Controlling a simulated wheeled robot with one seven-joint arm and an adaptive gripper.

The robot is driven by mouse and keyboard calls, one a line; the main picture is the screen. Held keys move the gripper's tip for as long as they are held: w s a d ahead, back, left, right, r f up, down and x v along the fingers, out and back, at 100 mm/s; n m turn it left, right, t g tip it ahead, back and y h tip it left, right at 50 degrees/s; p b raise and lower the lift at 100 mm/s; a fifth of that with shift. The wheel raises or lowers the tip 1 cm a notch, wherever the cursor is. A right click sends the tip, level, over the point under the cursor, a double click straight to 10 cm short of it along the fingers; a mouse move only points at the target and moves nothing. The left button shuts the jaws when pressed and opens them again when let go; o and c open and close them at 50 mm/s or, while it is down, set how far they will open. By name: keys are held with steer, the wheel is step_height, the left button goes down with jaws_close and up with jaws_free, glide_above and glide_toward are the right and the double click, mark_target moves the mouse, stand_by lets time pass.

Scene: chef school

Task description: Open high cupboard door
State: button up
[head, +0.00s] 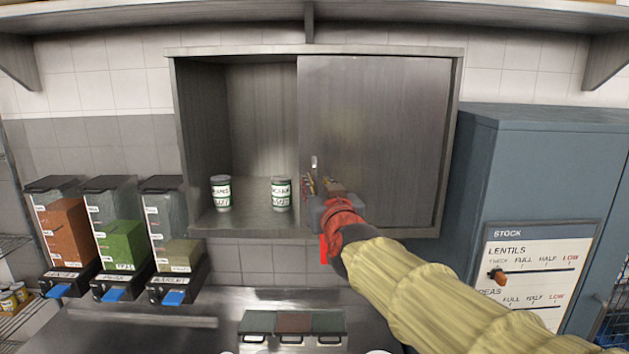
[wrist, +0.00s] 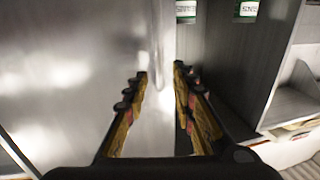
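The high cupboard (head: 190,130) is a grey wall cabinet. Its left half is open, and a flat grey door (head: 385,130) covers the right half. A small pale handle (head: 314,162) is near the door's left edge. My gripper (head: 320,182) is just below the handle in the head view, close to the door's left edge. In the wrist view my gripper (wrist: 160,72) has its two fingers apart with nothing visibly held. The door (wrist: 70,70) fills the left side there, and its edge lies between the fingertips. Whether a finger touches the door I cannot tell.
Two labelled jars (head: 221,193) (head: 281,194) stand on the cupboard floor in the open half. Food dispensers (head: 122,235) stand at left. A blue-grey cabinet (head: 540,150) with a stock board (head: 535,270) is at right. A metal worktop (head: 150,325) lies below.

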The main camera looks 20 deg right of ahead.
steer(key=s, duration=0.6)
steer(key=shift+s+a, duration=0.35)
steer(key=shift+a, duration=0.05)
steer(key=shift+f, duration=0.1)
steer(key=s+a+f+n+g+y+b, duration=0.1)
steer(key=s+a+f+g+y, duration=0.2)
steer(key=f, duration=0.7)
steer(key=s+a+f+g+y+b, duration=0.1)
steer(key=s+a+f+g, duration=0.25)
steer(key=f, duration=0.55)
steer(key=s+d+f+g+b, duration=0.1)
steer(key=s+f+g+b, duration=0.1)
steer(key=s+f+b, duration=0.4)
steer(key=s+d+f+g+h+b, duration=0.1)
steer(key=s+f+b, duration=0.5)
steer(key=f, duration=0.8)
steer(key=s+d+f+g+b, duration=0.1)
steer(key=s+f+g+b, duration=0.1)
steer(key=s+f+b, duration=0.4)
steer(key=s+f, duration=0.3)
steer(key=f, duration=0.1)
steer(key=shift+d+g+h, duration=0.35)
steer(key=shift+d+h, duration=0.05)
